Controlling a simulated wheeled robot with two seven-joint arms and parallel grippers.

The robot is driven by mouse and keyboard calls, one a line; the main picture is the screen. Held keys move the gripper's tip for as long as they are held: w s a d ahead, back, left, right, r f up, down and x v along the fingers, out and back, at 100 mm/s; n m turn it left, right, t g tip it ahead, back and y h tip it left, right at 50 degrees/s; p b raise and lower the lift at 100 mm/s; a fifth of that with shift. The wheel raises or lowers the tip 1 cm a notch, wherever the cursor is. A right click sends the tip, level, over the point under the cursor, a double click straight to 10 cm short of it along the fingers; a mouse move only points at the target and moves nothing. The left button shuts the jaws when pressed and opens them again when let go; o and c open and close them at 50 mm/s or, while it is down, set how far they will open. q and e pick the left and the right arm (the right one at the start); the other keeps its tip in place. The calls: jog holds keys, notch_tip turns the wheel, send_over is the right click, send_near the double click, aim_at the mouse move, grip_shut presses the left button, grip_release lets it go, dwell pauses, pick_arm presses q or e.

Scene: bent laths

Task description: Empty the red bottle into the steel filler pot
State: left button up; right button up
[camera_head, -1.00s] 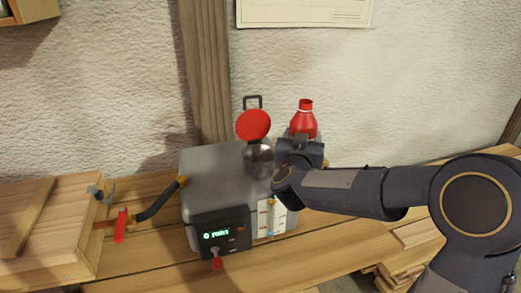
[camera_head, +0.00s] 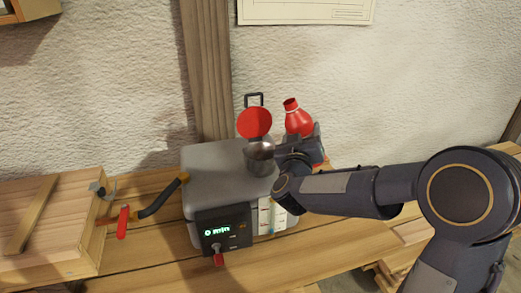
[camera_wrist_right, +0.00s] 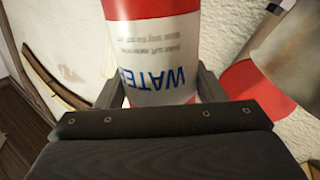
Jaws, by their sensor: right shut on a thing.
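The red bottle (camera_head: 297,117) is held by my right gripper (camera_head: 304,143), tilted a little to the left, its open mouth up and toward the pot. In the right wrist view the bottle (camera_wrist_right: 160,75) sits between both fingers, its white label reading WATER. The steel filler pot (camera_head: 260,157) stands on top of the grey steam box, just left of the bottle and lower than its mouth. A red round lid (camera_head: 254,122) stands open above the pot. No liquid shows leaving the bottle. My left gripper is not in view.
The grey box (camera_head: 215,170) has a display panel (camera_head: 222,233) in front and a black hose (camera_head: 162,197) on its left. A wooden chest (camera_head: 50,225) stands at the left of the bench. The bench front (camera_head: 175,265) is clear.

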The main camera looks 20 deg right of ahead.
jog(key=n, duration=0.2)
jog(key=shift+a+f+n+t, duration=0.25)
jog(key=shift+a+n+t, duration=0.05)
jog(key=shift+n+t, duration=0.1)
jog(key=n, duration=0.2)
jog(key=d+f+n+t+y, duration=0.1)
jog(key=shift+f+n, duration=0.15)
jog(key=shift+n, duration=0.25)
jog(key=shift+s+d+r+n+y+p, duration=0.1)
jog(key=shift+d+r+n+y+p, duration=0.1)
jog(key=shift+n+p, duration=0.35)
jog(key=shift+s+d+r+n+y+p, duration=0.1)
jog(key=shift+d+r+n+y+p, duration=0.1)
jog(key=shift+n+p, duration=0.3)
jog(key=shift+f+n+t, duration=0.3)
jog(key=shift+f+n, duration=0.3)
jog(key=shift+n, duration=0.25)
jog(key=shift+d+f+n+y, duration=0.1)
jog(key=shift+f+n+y, duration=0.1)
jog(key=shift+n+y, duration=0.15)
jog(key=n+p, duration=0.1)
jog(key=a+r+n+y+p, duration=0.1)
jog(key=p, duration=0.1)
jog(key=shift+w+a+r+n+t, duration=0.15)
jog(key=shift+a+n+t, duration=0.05)
jog(key=shift+n+t, duration=0.1)
jog(key=shift+f+n+b, duration=0.25)
jog(key=shift+f+b, duration=0.1)
jog(key=shift+b, duration=0.15)
jog(key=shift+n, duration=0.5)
